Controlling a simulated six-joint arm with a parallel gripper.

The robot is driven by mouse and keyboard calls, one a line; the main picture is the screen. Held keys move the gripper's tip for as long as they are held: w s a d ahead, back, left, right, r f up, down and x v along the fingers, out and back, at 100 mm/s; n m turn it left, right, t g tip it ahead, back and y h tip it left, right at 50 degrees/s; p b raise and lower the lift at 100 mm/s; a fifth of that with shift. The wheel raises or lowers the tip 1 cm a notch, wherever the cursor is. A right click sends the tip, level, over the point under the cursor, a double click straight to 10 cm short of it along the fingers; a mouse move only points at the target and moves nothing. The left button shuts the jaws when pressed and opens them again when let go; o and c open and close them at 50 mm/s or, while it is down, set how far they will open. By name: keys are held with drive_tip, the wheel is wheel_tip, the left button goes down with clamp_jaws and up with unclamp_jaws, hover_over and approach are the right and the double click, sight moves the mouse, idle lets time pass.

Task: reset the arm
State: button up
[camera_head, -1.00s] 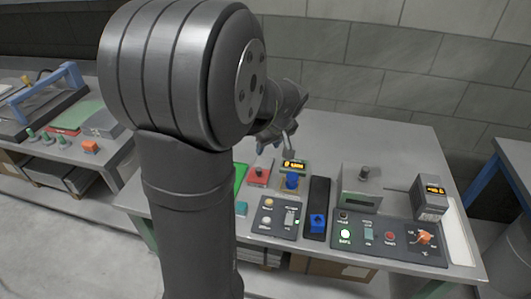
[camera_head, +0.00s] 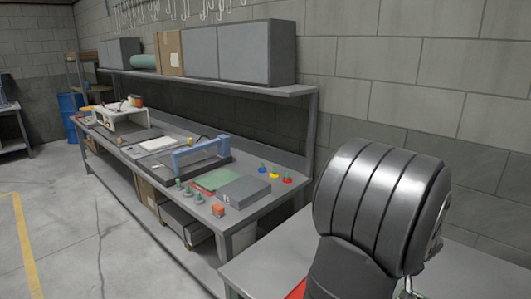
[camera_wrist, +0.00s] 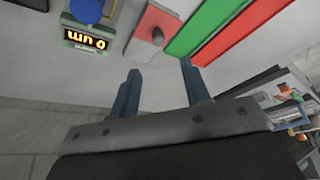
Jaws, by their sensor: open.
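My gripper (camera_wrist: 160,90) shows in the wrist view with its two blue-grey fingers apart and nothing between them. Beyond the fingers lies the pale table top (camera_wrist: 85,85). A small display with orange characters (camera_wrist: 86,40) and a blue knob (camera_wrist: 87,11) are at the upper left. A red block with a dark knob (camera_wrist: 154,30) is at top centre, apart from the fingers. In the head view, my arm's large dark joint fills the lower right, and my gripper is out of sight.
Green (camera_wrist: 213,25) and red (camera_wrist: 243,32) bars lie at upper right in the wrist view. The head view shows a long workbench (camera_head: 240,236) with a blue-handled fixture (camera_head: 200,152), a grey box (camera_head: 244,192) and a shelf of cabinets (camera_head: 243,52).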

drive_tip(key=x, duration=1.1)
drive_tip(key=shift+w, duration=0.1)
drive_tip(key=v, duration=1.7)
drive_tip(key=x, duration=1.7)
drive_tip(key=shift+f, duration=0.15)
drive_tip(key=w+d, duration=0.5)
drive_tip(key=shift+w+d, duration=0.1)
drive_tip(key=shift+d, duration=0.05)
drive_tip(key=v, duration=1.8)
drive_tip(key=w+a+f, duration=0.2)
drive_tip(key=a+f, duration=0.1)
drive_tip(key=a, duration=0.2)
drive_tip(key=shift+w+m+g, duration=0.3)
drive_tip(key=shift+m+g, duration=0.1)
drive_tip(key=shift+f, duration=0.1)
